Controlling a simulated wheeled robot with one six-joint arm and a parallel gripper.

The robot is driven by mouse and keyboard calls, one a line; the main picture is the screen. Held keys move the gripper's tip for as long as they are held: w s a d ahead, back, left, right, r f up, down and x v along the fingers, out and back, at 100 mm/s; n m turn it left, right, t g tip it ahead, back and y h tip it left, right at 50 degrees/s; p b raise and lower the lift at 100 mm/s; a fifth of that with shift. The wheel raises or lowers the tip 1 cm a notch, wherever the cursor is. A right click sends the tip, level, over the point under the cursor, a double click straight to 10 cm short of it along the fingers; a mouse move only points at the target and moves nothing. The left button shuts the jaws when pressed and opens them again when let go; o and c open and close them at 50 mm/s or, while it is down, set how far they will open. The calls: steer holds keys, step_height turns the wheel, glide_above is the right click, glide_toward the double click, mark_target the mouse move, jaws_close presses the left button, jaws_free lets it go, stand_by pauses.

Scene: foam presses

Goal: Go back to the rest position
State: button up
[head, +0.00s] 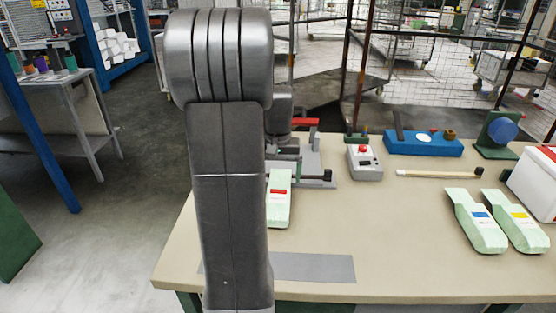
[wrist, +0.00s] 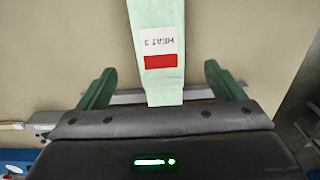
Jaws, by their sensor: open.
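A pale green foam piece with a red-and-white label (head: 279,205) lies on the table just right of my arm in the head view. The wrist view shows the foam piece (wrist: 157,25) with its label reading "HEAT 3" upside down. My gripper (wrist: 160,84) is open, with its two green fingers wide apart on either side of the foam piece and clear gaps to both. It holds nothing. In the head view my arm stands large in front and hides the gripper and part of the table.
A press with a red handle (head: 305,123) stands behind the foam piece. To the right are a grey box with a red button (head: 364,162), a blue block (head: 423,143), a brush (head: 450,174) and two foam pieces (head: 478,222). A grey plate (head: 312,267) lies in front.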

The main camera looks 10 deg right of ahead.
mark_target(278, 195)
step_height(278, 195, up, 5)
steer(key=shift+r, duration=0.15)
stand_by(0.3)
step_height(278, 195, down, 14)
steer(key=shift+f, duration=0.1)
step_height(278, 195, up, 3)
steer(key=shift+f+p, duration=0.1)
steer(key=shift+p, duration=0.9)
steer(key=shift+r, duration=0.45)
